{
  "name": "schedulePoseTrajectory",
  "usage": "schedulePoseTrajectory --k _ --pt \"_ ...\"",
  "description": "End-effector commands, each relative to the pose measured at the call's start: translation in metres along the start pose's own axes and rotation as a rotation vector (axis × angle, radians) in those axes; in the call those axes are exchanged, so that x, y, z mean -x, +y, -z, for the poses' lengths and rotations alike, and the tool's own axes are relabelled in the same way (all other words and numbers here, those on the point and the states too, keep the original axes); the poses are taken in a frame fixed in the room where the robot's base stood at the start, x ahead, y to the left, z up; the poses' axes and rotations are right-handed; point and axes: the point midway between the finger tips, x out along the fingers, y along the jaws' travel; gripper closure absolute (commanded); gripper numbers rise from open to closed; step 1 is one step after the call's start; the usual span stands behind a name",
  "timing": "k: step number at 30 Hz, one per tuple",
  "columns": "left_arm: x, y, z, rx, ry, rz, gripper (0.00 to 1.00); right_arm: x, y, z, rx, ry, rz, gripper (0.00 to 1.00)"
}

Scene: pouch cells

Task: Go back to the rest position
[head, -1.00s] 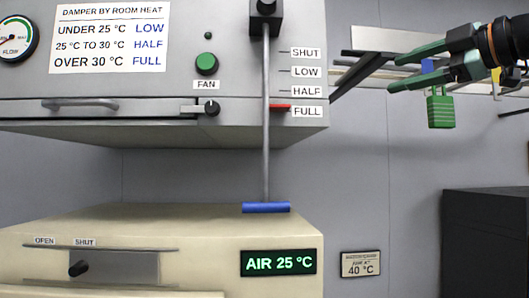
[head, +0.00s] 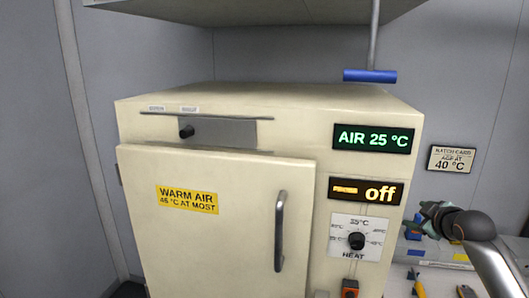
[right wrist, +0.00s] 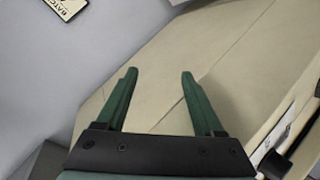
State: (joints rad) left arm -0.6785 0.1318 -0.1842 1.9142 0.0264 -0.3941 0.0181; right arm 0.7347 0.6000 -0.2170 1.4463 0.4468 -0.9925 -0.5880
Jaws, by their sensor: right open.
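My right gripper (head: 428,212) shows small at the right edge of the head view, beside the cream oven-like cabinet (head: 230,215). In the right wrist view its two green fingers (right wrist: 160,73) stand apart with nothing between them, and the cream cabinet surface (right wrist: 225,50) lies beyond them. My left gripper is not in view.
The cabinet has a shut door with a grey handle (head: 280,230), a heat knob (head: 357,241) and an "AIR 25 °C" display (head: 373,138). A blue-ended rod (head: 370,76) hangs above it. Tools and blue items (head: 415,255) lie on the bench at right.

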Motion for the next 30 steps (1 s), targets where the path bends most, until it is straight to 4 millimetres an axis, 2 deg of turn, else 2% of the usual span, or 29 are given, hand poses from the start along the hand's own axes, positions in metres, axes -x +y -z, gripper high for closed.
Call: schedulePoseTrajectory --k 1,5,11,17,21,24,30 --pt "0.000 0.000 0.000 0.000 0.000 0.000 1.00 -0.006 -0.029 -0.023 -0.001 -0.021 0.019 0.31" --pt "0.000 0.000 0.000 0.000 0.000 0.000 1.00 -0.010 -0.092 -0.073 -0.015 -0.052 0.052 0.31" --pt "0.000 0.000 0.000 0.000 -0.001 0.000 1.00 0.008 -0.189 -0.146 -0.042 -0.088 0.118 0.31" --pt "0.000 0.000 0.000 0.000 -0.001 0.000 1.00 0.053 -0.279 -0.209 -0.082 -0.112 0.202 0.31" --pt "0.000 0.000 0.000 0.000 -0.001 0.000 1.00 0.096 -0.333 -0.243 -0.118 -0.125 0.267 0.31" --pt "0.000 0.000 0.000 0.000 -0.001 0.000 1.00 0.125 -0.362 -0.261 -0.142 -0.134 0.308 0.31" --pt "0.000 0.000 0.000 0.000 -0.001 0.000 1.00 0.178 -0.405 -0.283 -0.190 -0.148 0.380 0.31"
